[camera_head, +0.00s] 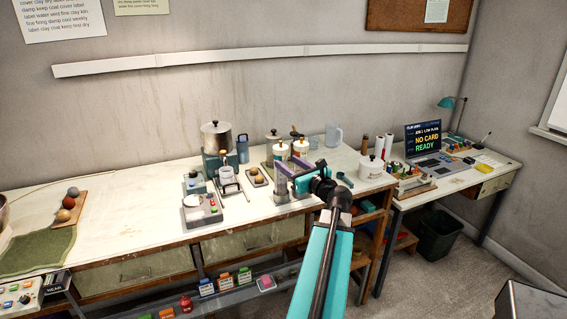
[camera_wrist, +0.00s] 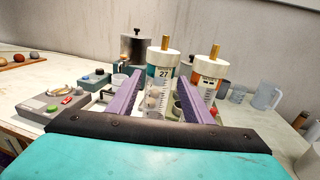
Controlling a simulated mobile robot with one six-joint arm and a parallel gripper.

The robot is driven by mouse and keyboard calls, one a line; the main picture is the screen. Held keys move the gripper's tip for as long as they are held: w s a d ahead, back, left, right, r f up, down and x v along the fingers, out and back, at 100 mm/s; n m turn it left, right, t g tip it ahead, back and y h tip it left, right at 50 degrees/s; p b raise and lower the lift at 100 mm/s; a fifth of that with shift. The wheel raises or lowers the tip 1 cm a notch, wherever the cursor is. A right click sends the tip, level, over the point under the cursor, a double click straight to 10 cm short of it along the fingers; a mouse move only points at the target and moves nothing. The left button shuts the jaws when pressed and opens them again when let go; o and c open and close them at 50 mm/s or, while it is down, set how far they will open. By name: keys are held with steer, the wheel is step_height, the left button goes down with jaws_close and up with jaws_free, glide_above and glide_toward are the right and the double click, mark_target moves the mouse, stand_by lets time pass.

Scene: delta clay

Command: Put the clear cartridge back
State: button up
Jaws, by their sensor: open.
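Two capped cylinders stand side by side on the workbench. The nearer, a clear cartridge (camera_wrist: 154,92) with a white cap, gold stem and teal band marked 27, stands upright between my fingers in the wrist view. The second capped cylinder (camera_wrist: 206,73), with an orange-brown band, stands behind the right finger, which hides its lower part. In the head view their white caps show beside my gripper (camera_head: 290,168). My gripper (camera_wrist: 160,82) is open, its purple fingers on either side of the clear cartridge. I cannot tell whether either finger touches it. The cartridge's base is hidden.
A scale-like device (camera_head: 201,210) and a metal pot (camera_head: 215,135) stand to the left. A clear jug (camera_head: 334,136) is behind on the right, and a white lidded pot (camera_head: 371,168) stands near the bench's right end. The left middle of the bench is clear.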

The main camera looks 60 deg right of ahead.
steer(key=shift+v, duration=1.25)
